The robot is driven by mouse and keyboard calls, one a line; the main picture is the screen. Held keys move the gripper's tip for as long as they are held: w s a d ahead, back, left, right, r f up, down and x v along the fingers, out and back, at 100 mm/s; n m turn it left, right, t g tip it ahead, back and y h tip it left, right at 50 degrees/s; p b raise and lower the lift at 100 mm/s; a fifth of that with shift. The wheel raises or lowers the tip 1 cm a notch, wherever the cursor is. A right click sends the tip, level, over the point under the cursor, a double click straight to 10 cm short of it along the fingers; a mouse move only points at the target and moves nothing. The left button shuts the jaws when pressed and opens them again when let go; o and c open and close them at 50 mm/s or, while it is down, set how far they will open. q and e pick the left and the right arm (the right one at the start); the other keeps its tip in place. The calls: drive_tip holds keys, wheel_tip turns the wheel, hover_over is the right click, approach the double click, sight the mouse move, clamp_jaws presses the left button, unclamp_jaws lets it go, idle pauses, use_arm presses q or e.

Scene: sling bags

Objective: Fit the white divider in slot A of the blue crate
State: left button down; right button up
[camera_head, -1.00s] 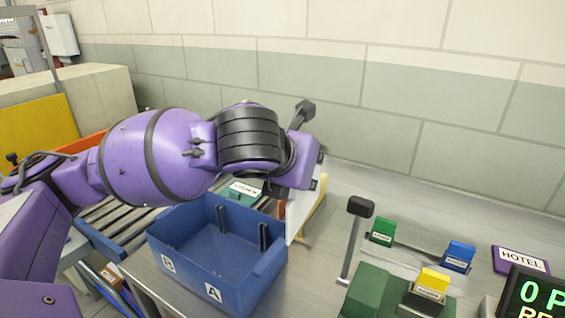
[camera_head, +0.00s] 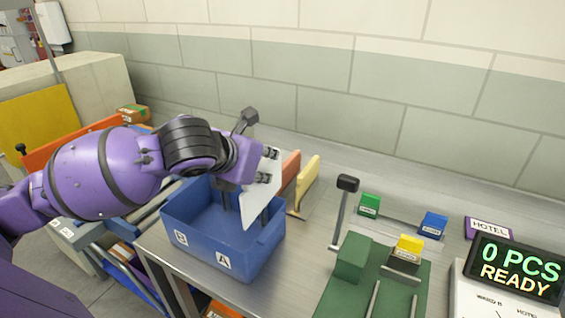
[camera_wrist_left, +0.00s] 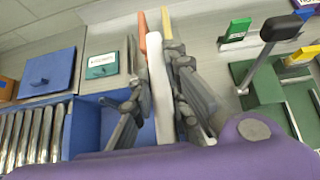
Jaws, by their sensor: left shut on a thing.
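The white divider (camera_head: 259,192) is held upright by my left gripper (camera_head: 268,166), which is shut on it. In the left wrist view the divider (camera_wrist_left: 160,92) stands between the two fingers (camera_wrist_left: 160,100). The blue crate (camera_head: 205,245) stands on the metal table, with labels B and A (camera_head: 223,262) on its front wall. The divider's lower part overlaps the crate's right side, the side of label A. I cannot tell whether its bottom edge is inside slot A or above it. My arm hides part of the crate's back. My right gripper is not in view.
An orange panel (camera_head: 290,166) and a yellow panel (camera_head: 307,180) stand right of the crate. A black-knobbed lever (camera_head: 346,185) and a green fixture (camera_head: 352,262) are farther right, with a READY display (camera_head: 510,268). A roller conveyor (camera_wrist_left: 32,135) lies left of the crate.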

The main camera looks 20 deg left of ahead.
use_arm(q)
drive_tip(key=a, duration=0.1)
drive_tip(key=s+a+r+p, duration=0.1)
drive_tip(key=a, duration=0.1)
drive_tip(key=s+a+r, duration=0.1)
drive_tip(key=shift+s+a, duration=0.2)
drive_tip(key=shift+a, duration=0.05)
drive_tip(key=shift+f+b, duration=0.4)
drive_tip(key=shift+f, duration=2.5)
